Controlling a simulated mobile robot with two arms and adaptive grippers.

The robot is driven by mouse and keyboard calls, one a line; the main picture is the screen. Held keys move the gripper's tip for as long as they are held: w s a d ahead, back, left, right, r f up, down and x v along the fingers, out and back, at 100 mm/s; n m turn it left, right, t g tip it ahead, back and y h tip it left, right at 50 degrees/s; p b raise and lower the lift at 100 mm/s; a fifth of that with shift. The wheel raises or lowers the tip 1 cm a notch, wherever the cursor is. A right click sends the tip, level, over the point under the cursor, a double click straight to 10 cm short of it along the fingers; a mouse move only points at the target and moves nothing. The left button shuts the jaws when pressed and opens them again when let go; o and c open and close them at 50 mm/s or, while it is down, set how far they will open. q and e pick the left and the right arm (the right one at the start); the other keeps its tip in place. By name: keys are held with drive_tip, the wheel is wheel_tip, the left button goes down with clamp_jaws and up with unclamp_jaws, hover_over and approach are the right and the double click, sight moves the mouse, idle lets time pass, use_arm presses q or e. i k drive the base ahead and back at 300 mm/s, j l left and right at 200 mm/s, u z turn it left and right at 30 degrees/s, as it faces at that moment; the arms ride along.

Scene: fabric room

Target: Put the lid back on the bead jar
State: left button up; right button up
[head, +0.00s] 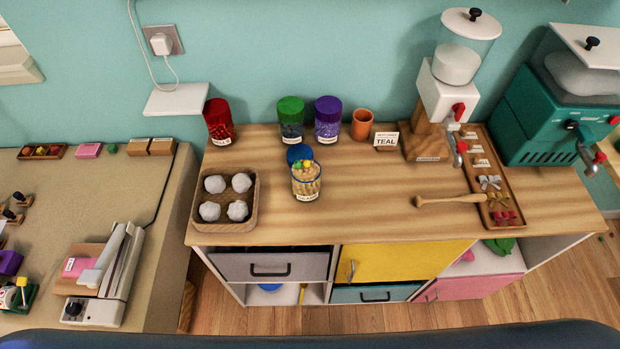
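An open clear jar (306,186) stands upright on the wooden counter. It looks full of pale beads, with a few yellow, green and red pieces at the top, and has a small white label on its front. A blue round lid (299,153) is just behind it, apart from or touching its rim; I cannot tell which. Three closed jars stand at the back: one with a red lid (217,108), one with a green lid (291,108) and one with a purple lid (328,107). Neither of my grippers is in view.
A wooden tray (225,222) of white lumps stands left of the open jar. An orange cup (362,124), a "TEAL" card (386,140) and a dispenser (447,85) stand to the right. A wooden stick (450,200) reaches the bow tray (487,165). The counter's middle is clear.

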sight(305, 185)
drive_tip(key=k+j+z, duration=0.1)
drive_tip(key=z, duration=0.3)
drive_tip(key=k+j+z, duration=0.1)
drive_tip(key=z, duration=0.35)
drive_tip(key=k+j+z, duration=0.15)
drive_tip(key=z, duration=0.25)
drive_tip(key=k+j+z, duration=0.2)
drive_tip(key=k, duration=0.35)
drive_tip(key=k+j+z, duration=0.15)
drive_tip(key=k, duration=0.45)
drive_tip(key=j, duration=0.1)
